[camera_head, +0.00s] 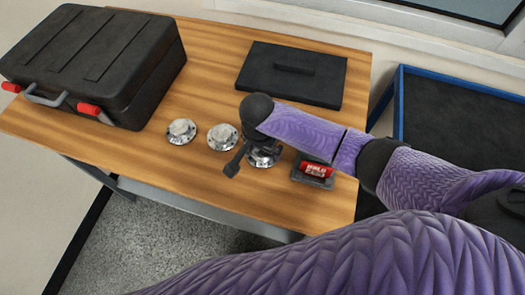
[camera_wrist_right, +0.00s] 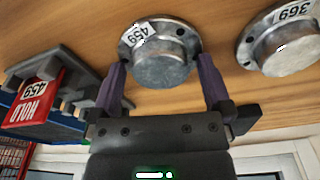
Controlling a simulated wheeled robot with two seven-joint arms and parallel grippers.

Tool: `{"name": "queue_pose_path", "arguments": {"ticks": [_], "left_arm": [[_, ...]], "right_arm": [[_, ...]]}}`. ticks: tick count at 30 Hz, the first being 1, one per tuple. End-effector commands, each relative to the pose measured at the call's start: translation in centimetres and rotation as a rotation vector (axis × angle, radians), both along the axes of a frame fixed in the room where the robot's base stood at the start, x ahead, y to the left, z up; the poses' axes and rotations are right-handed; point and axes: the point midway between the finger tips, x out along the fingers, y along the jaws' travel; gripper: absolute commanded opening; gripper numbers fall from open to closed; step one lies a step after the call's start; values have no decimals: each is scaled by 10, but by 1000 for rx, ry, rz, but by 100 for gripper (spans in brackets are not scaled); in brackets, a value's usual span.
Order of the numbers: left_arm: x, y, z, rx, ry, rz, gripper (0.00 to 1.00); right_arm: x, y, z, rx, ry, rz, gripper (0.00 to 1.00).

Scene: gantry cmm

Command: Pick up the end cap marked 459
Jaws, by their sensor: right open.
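The end cap marked 459 (camera_wrist_right: 160,62) is a silver flanged disc with a raised hub and a white label. It lies on the wooden table, and in the head view (camera_head: 263,158) my right gripper partly hides it. My right gripper (camera_wrist_right: 162,78) is open, with one purple finger on each side of the cap. I cannot tell whether the fingers touch it. In the head view the right gripper (camera_head: 246,154) is above the rightmost cap. A cap marked 369 (camera_wrist_right: 285,40) lies beside it. My left gripper is not in view.
Another silver cap (camera_head: 181,131) lies farther left. A grey stand with a red HOLD 459 block (camera_head: 316,169) is close to the right. A black case (camera_head: 95,60) and a flat black lidded plate (camera_head: 291,74) sit farther back. A blue-edged black tray (camera_head: 460,120) is at right.

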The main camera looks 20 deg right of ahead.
Motion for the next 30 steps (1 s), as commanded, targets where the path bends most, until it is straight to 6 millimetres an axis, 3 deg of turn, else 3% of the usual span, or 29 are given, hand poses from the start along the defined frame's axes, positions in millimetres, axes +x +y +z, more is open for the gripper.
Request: {"name": "queue_pose_path", "arguments": {"ticks": [1, 2, 15, 23, 30], "left_arm": [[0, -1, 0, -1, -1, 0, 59], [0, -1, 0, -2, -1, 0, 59], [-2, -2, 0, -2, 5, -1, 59], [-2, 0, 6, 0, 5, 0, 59], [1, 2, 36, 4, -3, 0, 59]], "right_arm": [[0, 0, 0, 0, 0, 0, 98], [0, 0, 0, 0, 0, 0, 92], [0, 0, 1, 0, 0, 0, 0], [0, 0, 10, 1, -1, 0, 0], [1, 1, 75, 3, -4, 1, 0]]}}
